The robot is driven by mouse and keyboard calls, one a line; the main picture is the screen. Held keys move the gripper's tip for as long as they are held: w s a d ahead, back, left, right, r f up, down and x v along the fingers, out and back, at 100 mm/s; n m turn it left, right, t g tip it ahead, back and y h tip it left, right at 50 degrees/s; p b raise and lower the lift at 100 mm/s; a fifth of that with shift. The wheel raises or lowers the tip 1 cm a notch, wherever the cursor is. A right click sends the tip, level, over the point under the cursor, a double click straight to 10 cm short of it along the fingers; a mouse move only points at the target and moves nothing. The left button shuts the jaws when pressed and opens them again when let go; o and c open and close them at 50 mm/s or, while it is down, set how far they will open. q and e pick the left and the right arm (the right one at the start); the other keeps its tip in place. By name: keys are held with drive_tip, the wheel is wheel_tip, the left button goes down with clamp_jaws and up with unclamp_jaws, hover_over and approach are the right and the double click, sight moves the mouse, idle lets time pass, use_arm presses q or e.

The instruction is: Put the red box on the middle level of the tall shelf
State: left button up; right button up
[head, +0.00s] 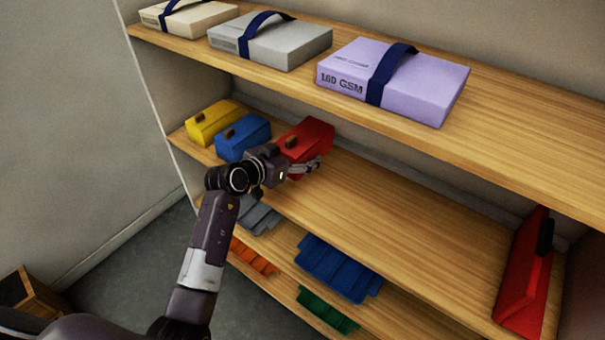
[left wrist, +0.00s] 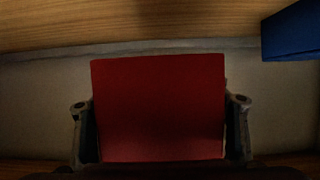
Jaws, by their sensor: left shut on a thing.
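The red box (head: 308,137) is at the middle level of the tall shelf (head: 400,225), right of the blue box (head: 243,137). My left gripper (head: 304,164) is shut on it from the front. In the left wrist view the red box (left wrist: 158,108) sits between the two fingers, one at each side. I cannot tell whether its underside touches the board. My right gripper is not in view.
A yellow box (head: 213,122) stands left of the blue one. Paper packs, including a lilac one (head: 395,80), lie on the level above. A red case (head: 524,275) stands at the right end. The board between is clear. Bins (head: 335,268) are below.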

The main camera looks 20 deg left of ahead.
sight(301, 181)
use_arm(q)
wheel_tip(301, 181, down, 8)
drive_tip(key=shift+f+b, duration=0.1)
drive_tip(key=shift+b, duration=0.35)
drive_tip(key=o, duration=1.4)
drive_tip(key=shift+c, duration=0.2)
drive_tip(key=v, duration=1.2)
drive_tip(key=shift+p, duration=0.3)
